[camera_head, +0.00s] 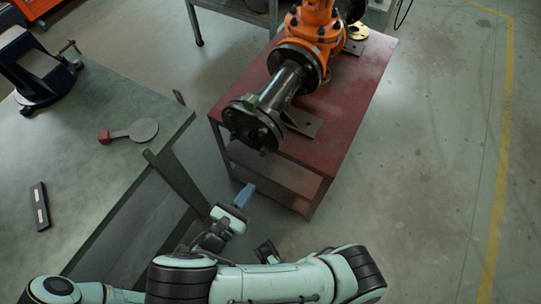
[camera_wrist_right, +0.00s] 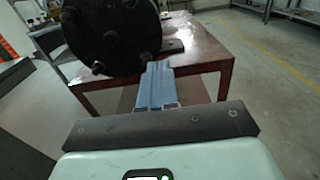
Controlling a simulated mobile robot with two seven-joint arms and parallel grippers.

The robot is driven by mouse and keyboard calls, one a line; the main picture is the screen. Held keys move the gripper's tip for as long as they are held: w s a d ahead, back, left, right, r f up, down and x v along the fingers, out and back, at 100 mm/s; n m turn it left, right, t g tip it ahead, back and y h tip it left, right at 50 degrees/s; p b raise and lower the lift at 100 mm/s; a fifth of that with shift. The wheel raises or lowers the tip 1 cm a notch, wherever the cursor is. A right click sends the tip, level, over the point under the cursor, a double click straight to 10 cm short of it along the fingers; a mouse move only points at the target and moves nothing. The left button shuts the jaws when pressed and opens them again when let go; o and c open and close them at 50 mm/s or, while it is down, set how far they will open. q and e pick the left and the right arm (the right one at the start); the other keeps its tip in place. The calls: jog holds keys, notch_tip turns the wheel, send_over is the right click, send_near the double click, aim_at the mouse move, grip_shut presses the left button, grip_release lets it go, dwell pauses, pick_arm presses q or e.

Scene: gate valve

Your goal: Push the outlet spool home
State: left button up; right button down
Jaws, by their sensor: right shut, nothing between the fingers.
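The outlet spool (camera_head: 277,92) looks like the dark flanged pipe lying along the red table, between the orange valve (camera_head: 316,30) and the table's near end. Its bolted near flange (camera_head: 252,124) faces me and fills the upper left of the right wrist view (camera_wrist_right: 108,38). I cannot tell whether there is a gap at the valve joint. My right gripper (camera_head: 245,192) has blue fingers, shut and empty. It is below and on the near side of the flange in the head view, apart from it. The fingers also show in the right wrist view (camera_wrist_right: 156,85). My left gripper is not in view.
The red table (camera_head: 350,95) has a lower shelf beneath the spool. A grey-green workbench (camera_head: 90,190) stands at left with a vise (camera_head: 35,70), a round paddle (camera_head: 143,130) and a dark bar (camera_head: 40,207). The floor to the right is clear.

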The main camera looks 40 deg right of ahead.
aim_at(276, 146)
jog(key=x, duration=1.3)
jog(key=shift+w+d+r+b, duration=0.25)
jog(key=shift+w+r+b, duration=0.05)
jog(key=shift+w, duration=0.05)
